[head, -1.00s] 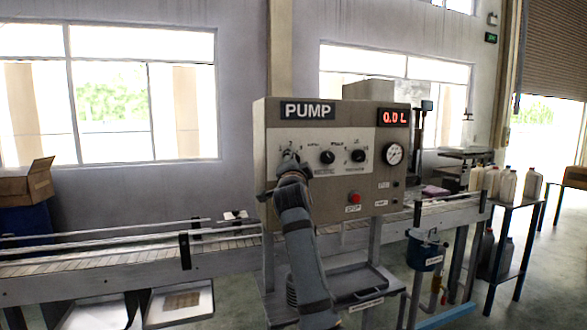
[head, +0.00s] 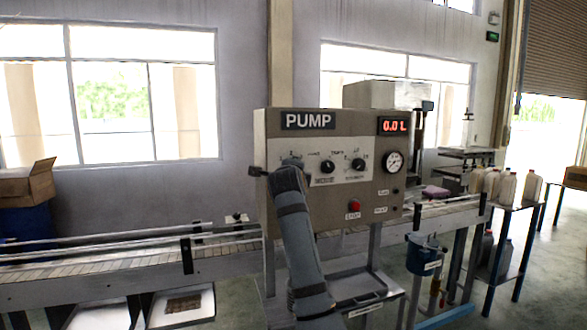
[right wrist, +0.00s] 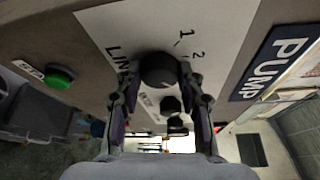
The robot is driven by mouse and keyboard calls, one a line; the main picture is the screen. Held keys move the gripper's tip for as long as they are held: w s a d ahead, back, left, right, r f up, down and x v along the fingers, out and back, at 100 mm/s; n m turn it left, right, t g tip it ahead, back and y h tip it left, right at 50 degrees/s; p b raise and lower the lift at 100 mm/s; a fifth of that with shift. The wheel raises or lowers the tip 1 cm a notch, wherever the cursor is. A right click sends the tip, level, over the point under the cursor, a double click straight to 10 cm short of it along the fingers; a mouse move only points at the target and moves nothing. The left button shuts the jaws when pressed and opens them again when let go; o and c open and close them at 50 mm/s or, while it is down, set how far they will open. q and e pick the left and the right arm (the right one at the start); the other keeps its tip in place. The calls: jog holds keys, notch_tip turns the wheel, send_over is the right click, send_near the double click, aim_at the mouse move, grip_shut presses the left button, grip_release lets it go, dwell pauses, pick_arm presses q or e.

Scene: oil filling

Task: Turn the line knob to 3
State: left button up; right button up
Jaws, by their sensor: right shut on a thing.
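The pump panel (head: 330,225) is a beige box with a PUMP sign and a display that reads 0.0 L. The black line knob (right wrist: 158,70) sits on its white plate, beside a partly covered "LIN" label and the numbers 1 and 2. Number 3 is not visible, and I cannot tell where the knob's pointer stands. My right gripper (right wrist: 158,88) has its fingers on either side of the knob, shut on it. In the head view my right arm hides the knob. My left gripper is in neither view.
Two other black knobs (head: 327,166) (head: 358,165) sit to the right on the same plate. A red button (head: 354,206) is below them, and a gauge (head: 393,162) is at the right. A green button (right wrist: 60,76) shows in the right wrist view. A conveyor (head: 120,270) runs behind.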

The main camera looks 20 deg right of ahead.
jog(key=shift+m, duration=0.3)
jog(key=o, duration=1.2)
jog(key=shift+c, duration=0.2)
jog(key=v, duration=0.7)
jog(key=shift+s, duration=0.2)
